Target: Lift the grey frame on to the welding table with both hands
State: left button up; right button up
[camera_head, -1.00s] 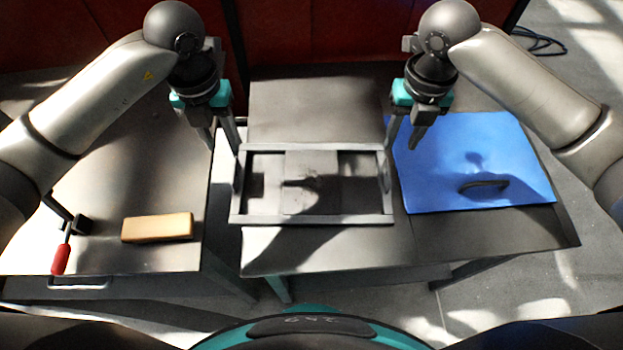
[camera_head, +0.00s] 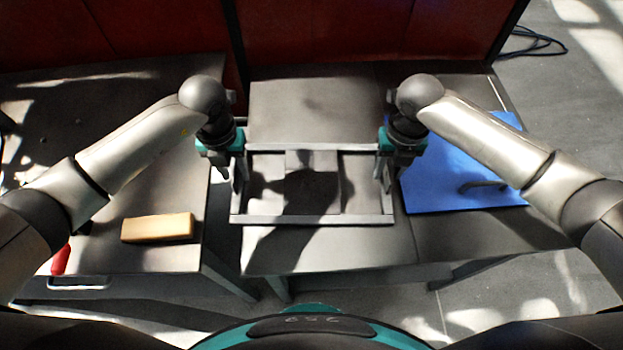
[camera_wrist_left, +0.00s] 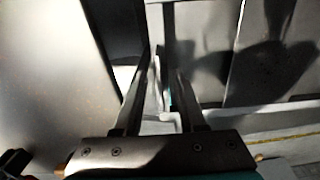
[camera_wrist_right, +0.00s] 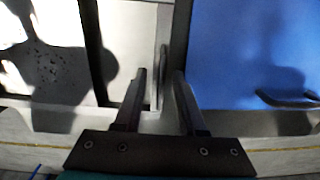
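The grey rectangular frame (camera_head: 312,219), with inner cross bars, lies flat on the middle metal table (camera_head: 320,250). My left gripper (camera_head: 238,188) points down at the frame's left side, fingers open. In the left wrist view the frame's left bar (camera_wrist_left: 158,80) shows between the two spread fingers, with gaps. My right gripper (camera_head: 384,180) points down at the right side, fingers open. In the right wrist view the right bar (camera_wrist_right: 161,70) shows between its fingers. I cannot tell which surface is the welding table.
A tan block (camera_head: 157,228) and a red-handled tool (camera_head: 61,260) lie on the left table (camera_head: 150,190). A blue sheet (camera_head: 435,180) with a dark handle lies close to the frame's right side. Red panels (camera_head: 330,30) stand behind. A gap separates the left and middle tables.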

pick_arm(q)
grip_shut()
pick_arm(e)
grip_shut()
pick_arm(q)
jog(key=shift+w+r, duration=0.1)
pick_arm(e)
jog(key=shift+w+r, duration=0.1)
dwell(0.8)
